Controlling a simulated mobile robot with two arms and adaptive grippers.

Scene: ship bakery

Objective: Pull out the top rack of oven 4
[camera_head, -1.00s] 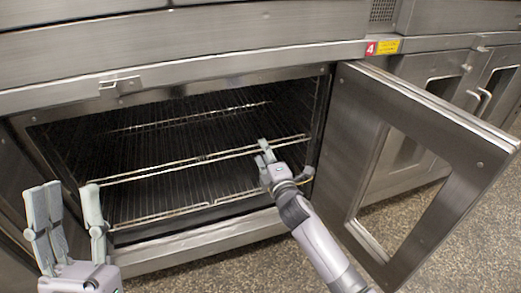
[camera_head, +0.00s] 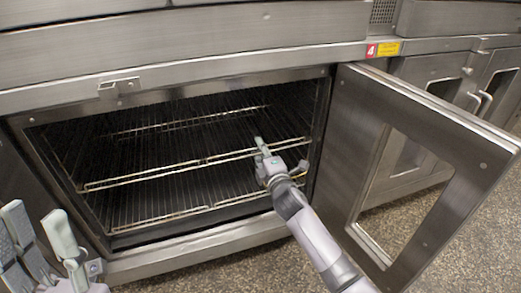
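Oven 4 (camera_head: 200,240) has its label (camera_head: 372,51) on the frame at the upper right, and its door (camera_head: 365,110) stands open to the right. The top rack (camera_head: 135,178), a wire grid with a bright double front rail, sits inside the oven. My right gripper (camera_head: 260,146) is at that front rail, right of its middle, with its fingertips reaching over the rail. I cannot tell if its fingers are closed on the rail. My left gripper (camera_head: 42,228) is open and empty at the lower left, in front of the oven.
A lower rack (camera_head: 160,217) lies beneath the top one. The open door and its window frame stand close to the right of my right arm. More oven doors (camera_head: 440,75) are at the right. The speckled floor (camera_head: 230,272) in front is clear.

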